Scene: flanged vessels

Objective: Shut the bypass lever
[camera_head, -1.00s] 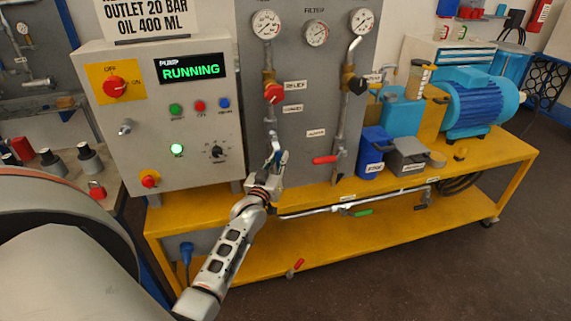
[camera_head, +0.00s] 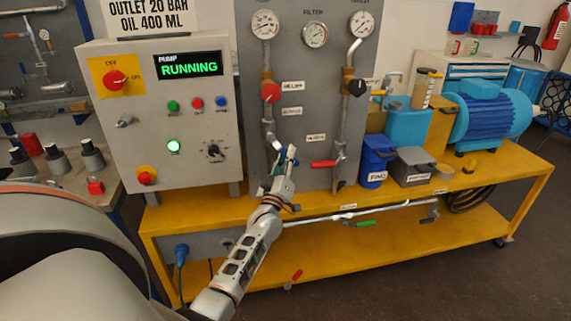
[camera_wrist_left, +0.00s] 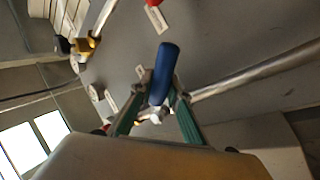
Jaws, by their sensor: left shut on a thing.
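A blue-handled lever sits on the left pipe of the grey panel. It fills the middle of the left wrist view (camera_wrist_left: 164,72), between the green-edged fingers of my left gripper (camera_wrist_left: 158,108). In the head view my left gripper (camera_head: 284,160) is at the lower part of that pipe, shut on the blue lever, which is mostly hidden there by the fingers. The small labels on the panel are too blurred to tell which lever is named bypass. My right gripper is not in view.
A red lever (camera_head: 324,164) lies level on the right pipe, close right of my gripper. A red knob (camera_head: 270,92) and a black knob (camera_head: 356,87) are above. The control box (camera_head: 158,130) stands left. A green lever (camera_head: 366,224) is on the low pipe.

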